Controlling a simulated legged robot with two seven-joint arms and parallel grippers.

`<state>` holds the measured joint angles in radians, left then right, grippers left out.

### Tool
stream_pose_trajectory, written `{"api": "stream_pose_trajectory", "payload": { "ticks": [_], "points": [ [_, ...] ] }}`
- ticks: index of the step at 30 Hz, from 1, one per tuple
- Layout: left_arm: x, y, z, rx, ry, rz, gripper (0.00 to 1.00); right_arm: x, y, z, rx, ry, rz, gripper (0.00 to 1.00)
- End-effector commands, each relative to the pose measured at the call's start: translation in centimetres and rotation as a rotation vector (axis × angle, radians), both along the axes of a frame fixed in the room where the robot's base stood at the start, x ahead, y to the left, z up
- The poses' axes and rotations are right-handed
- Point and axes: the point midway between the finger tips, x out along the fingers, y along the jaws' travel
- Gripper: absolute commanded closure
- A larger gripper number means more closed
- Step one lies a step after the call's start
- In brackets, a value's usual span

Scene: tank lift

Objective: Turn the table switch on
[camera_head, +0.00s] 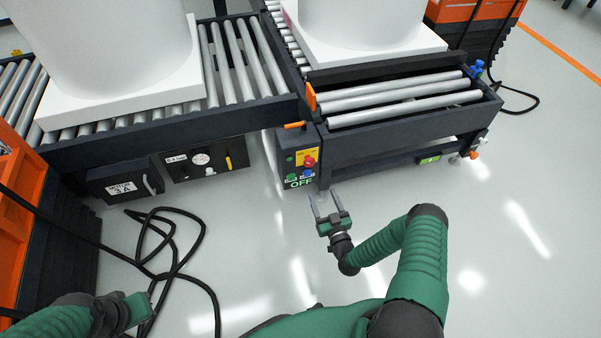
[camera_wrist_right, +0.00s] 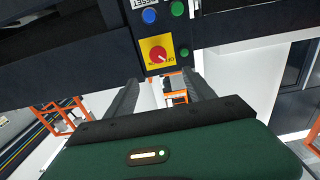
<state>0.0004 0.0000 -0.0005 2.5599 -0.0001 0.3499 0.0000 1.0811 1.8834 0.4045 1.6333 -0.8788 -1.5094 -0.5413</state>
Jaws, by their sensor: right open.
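The table switch is a red knob (camera_head: 309,161) on a yellow plate, set in a dark control panel (camera_head: 286,168) at the end of the right roller table (camera_head: 400,135). Large letters at the panel's bottom read OFF. In the right wrist view the knob (camera_wrist_right: 157,54) shows just beyond the fingers. My right gripper (camera_head: 325,195) is open and empty, below and slightly right of the panel, apart from the knob; its fingers also show in the wrist view (camera_wrist_right: 160,84). My left gripper (camera_head: 137,308) is at the lower left, away from the panel; its jaws are unclear.
Green and blue buttons (camera_head: 307,173) sit near the knob. An orange lever (camera_head: 294,125) juts out above the panel. Black cables (camera_head: 165,240) lie on the floor. White tanks stand on both tables.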

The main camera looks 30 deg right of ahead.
Motion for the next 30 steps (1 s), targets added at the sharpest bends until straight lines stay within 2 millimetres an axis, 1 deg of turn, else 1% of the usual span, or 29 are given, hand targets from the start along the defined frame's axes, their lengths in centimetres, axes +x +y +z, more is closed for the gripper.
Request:
{"api": "stream_pose_trajectory", "payload": {
  "ticks": [1, 3, 12, 16, 18, 21, 29, 30],
  "points": [
    [0.0, 0.0, -0.7, 0.000, 0.000, -0.001, 1.00, 1.0, -0.3, -0.3, 0.000, -0.001, 0.000, 0.37],
    [0.0, -0.1, -1.5, 0.000, 0.000, -0.001, 1.00, 2.7, -0.8, -0.4, -0.002, -0.001, -0.001, 0.37],
    [0.0, -0.1, -4.9, 0.000, 0.000, -0.001, 1.00, 10.4, -2.2, -0.3, -0.006, 0.000, 0.002, 0.37],
    [0.0, -0.1, -6.0, 0.000, 0.000, -0.001, 1.00, 13.0, -2.9, -0.3, -0.002, 0.003, 0.002, 0.37],
    [0.0, -0.1, -6.3, 0.000, 0.000, -0.001, 1.00, 13.9, -3.2, -0.2, -0.002, 0.004, 0.002, 0.37],
    [0.0, -0.1, -6.5, 0.000, 0.000, -0.001, 1.00, 14.7, -3.3, -0.1, -0.002, 0.005, 0.002, 0.37],
    [0.0, -0.1, -6.4, 0.000, 0.000, -0.001, 1.00, 14.9, -3.3, 0.2, -0.002, 0.005, 0.003, 0.37],
    [0.0, -0.1, -6.4, 0.000, 0.000, -0.001, 1.00, 14.9, -3.3, 0.2, -0.003, 0.005, 0.003, 0.41]
  ]
}}
